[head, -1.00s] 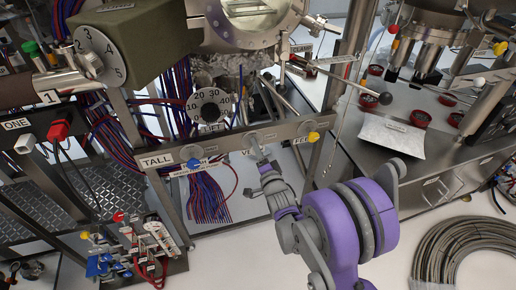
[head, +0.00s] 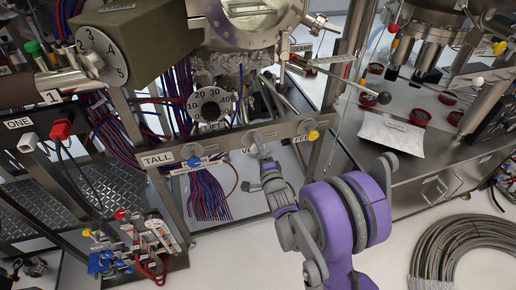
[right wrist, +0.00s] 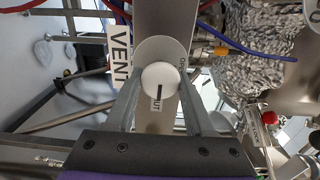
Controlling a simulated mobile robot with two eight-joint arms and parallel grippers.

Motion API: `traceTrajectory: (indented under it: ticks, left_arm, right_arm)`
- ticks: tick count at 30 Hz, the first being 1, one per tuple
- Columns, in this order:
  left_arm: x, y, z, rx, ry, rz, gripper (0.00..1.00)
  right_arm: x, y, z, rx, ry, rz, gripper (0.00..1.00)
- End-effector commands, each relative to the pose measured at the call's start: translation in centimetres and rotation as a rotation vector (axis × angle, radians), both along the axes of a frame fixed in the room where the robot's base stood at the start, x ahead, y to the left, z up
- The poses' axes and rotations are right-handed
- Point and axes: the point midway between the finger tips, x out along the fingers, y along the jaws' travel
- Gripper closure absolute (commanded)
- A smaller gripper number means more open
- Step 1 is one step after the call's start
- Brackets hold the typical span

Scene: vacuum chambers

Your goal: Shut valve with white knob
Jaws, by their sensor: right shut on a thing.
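The white knob (right wrist: 161,78) sits on a round grey plate (right wrist: 150,52) beside a "VENT" label (right wrist: 118,50) in the right wrist view. A dark line on the knob runs up and down at its lower side, over a small label that reads "UT" in part. Letters starting with "O" show at the plate's right side. My right gripper (right wrist: 162,84) is shut on the knob, with one finger at each side. In the head view my right gripper (head: 261,157) reaches the metal rail's middle and hides most of the knob. My left gripper is not in view.
A blue knob (head: 194,162) and a yellow knob (head: 313,135) sit on the same rail (head: 225,150), left and right of my gripper. A gauge dial (head: 210,104) stands above. Red and blue wires (head: 207,197) hang behind the rail.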

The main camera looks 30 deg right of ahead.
Motion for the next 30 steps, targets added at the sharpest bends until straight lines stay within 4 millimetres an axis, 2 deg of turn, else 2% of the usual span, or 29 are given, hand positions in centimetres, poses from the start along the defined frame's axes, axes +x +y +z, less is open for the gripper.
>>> traceTrajectory:
  ticks: [4, 5, 9, 10, 20, 23, 30]
  left_arm:
    - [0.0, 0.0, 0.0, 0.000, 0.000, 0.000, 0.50]
    - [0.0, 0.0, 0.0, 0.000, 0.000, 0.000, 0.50]
    - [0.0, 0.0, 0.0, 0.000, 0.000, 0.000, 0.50]
    - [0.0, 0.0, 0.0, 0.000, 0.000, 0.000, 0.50]
    - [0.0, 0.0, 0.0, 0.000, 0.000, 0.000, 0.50]
    - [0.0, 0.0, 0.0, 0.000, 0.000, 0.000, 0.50]
    - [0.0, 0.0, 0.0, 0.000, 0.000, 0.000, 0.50]
  right_arm:
    - [0.0, 0.0, 0.0, 0.002, 0.001, 0.000, 1.00]
    - [0.0, 0.0, 0.0, 0.002, 0.001, 0.000, 0.45]
    - [0.0, 0.0, 0.0, 0.001, 0.001, 0.000, 0.19]
    - [0.0, 0.0, 0.0, 0.001, 0.001, 0.000, 0.17]
    - [-0.3, 0.1, 0.0, 0.000, 0.000, 0.000, 0.17]
    - [-1.4, 0.3, 0.0, 0.000, 0.000, 0.000, 0.17]
    - [-6.0, 1.5, 0.0, -0.001, 0.001, 0.000, 0.17]
